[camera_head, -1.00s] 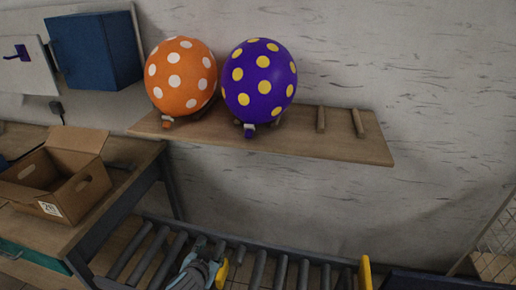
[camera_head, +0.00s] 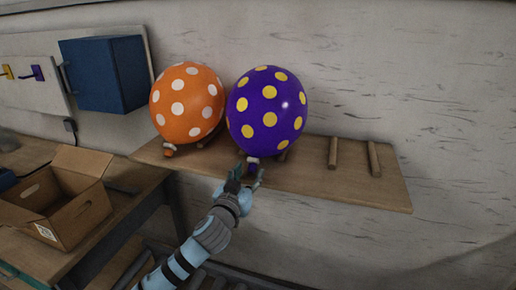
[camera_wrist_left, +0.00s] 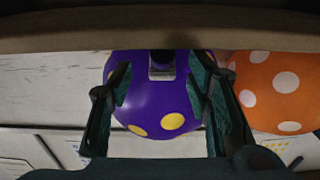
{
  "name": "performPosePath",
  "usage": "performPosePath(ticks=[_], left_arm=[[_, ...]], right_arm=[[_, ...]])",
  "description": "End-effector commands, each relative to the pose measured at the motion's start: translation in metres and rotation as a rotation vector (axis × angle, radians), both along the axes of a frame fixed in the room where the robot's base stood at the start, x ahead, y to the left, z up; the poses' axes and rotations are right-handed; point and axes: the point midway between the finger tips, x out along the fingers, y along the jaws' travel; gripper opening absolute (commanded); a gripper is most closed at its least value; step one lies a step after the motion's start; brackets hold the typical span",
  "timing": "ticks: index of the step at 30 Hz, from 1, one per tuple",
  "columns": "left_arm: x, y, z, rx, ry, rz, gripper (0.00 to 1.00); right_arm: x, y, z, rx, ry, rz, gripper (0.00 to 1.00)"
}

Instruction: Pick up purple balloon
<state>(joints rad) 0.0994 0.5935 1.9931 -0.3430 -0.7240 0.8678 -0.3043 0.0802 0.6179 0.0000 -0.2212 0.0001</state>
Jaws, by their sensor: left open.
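The purple balloon (camera_head: 268,112) with yellow dots stands upright on the wooden wall shelf (camera_head: 350,188). Its dark neck with a light clip is at the bottom, at the shelf's front edge. My left gripper (camera_head: 247,178) is right at this neck, reaching up from below and in front. In the left wrist view, the gripper (camera_wrist_left: 160,90) is open, with one finger on each side of the neck and clip (camera_wrist_left: 162,66). The balloon's body (camera_wrist_left: 150,100) shows beyond the fingers. I cannot tell whether a finger touches the neck. My right gripper is not in view.
An orange balloon (camera_head: 187,104) with white dots stands close to the left; it also shows in the left wrist view (camera_wrist_left: 270,90). Wooden pegs (camera_head: 333,153) stand on the shelf to the right. An open cardboard box (camera_head: 75,212) sits on the table at left. A blue cabinet (camera_head: 105,73) hangs on the wall.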

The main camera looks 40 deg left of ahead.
Motion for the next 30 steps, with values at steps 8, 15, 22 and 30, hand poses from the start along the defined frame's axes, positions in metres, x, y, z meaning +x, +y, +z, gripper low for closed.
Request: performPosePath(ticks=[8, 15, 22, 30], left_arm=[[0.032, 0.013, -0.002, -0.001, 0.001, -0.002, 0.45], [0.032, 0.013, -0.003, 0.0, 0.001, -0.002, 0.27], [0.032, 0.013, -0.003, -0.002, 0.002, -0.003, 0.09], [0.032, 0.013, -0.001, -0.001, 0.001, -0.002, 0.09]], right_arm=[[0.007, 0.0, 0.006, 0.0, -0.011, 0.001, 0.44], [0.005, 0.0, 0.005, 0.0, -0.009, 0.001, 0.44], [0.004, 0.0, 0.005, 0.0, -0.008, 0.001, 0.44], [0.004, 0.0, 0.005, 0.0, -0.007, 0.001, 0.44]])
